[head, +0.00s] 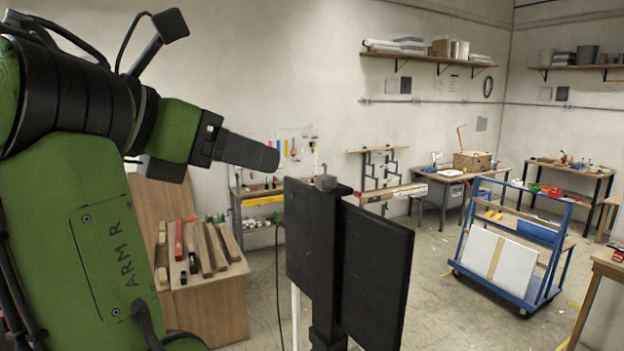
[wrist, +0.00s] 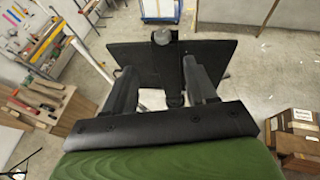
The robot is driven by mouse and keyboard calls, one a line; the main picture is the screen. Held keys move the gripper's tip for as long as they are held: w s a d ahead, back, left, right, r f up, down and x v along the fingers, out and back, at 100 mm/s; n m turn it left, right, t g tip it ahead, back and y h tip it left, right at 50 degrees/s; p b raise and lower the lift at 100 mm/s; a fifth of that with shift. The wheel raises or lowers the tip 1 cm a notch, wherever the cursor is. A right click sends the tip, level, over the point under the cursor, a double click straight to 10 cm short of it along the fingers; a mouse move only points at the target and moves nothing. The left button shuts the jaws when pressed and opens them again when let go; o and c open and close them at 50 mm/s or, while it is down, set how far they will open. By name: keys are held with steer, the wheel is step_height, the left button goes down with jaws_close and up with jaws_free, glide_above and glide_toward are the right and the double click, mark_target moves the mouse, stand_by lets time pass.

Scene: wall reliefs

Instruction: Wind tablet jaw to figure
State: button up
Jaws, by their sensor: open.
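A black tablet-like panel (head: 380,255) stands upright on a dark post in the head view, with a small grey knob or jaw piece (head: 327,182) at its top edge. In the wrist view the panel (wrist: 215,55) lies ahead of my gripper (wrist: 160,68), and the round grey piece (wrist: 162,37) is at its top middle. My gripper (head: 262,156) is open and empty, up and to the left of the panel in the head view. Its two fingers stand apart in the wrist view. I cannot tell whether they touch the panel. No figure or reading is legible.
A wooden bench (head: 215,285) with several wood strips stands at left. A blue cart (head: 515,245) with white boards stands on the floor at right. Workbenches line the back walls. Brown boxes (wrist: 297,130) show at right in the wrist view. Open floor lies between panel and cart.

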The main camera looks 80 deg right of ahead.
mark_target(322, 178)
steer(key=b+x, duration=0.2)
steer(key=x, duration=1)
steer(key=shift+s+d+f+b, duration=0.1)
steer(key=shift+s+b, duration=0.3)
steer(key=shift+s, duration=0.05)
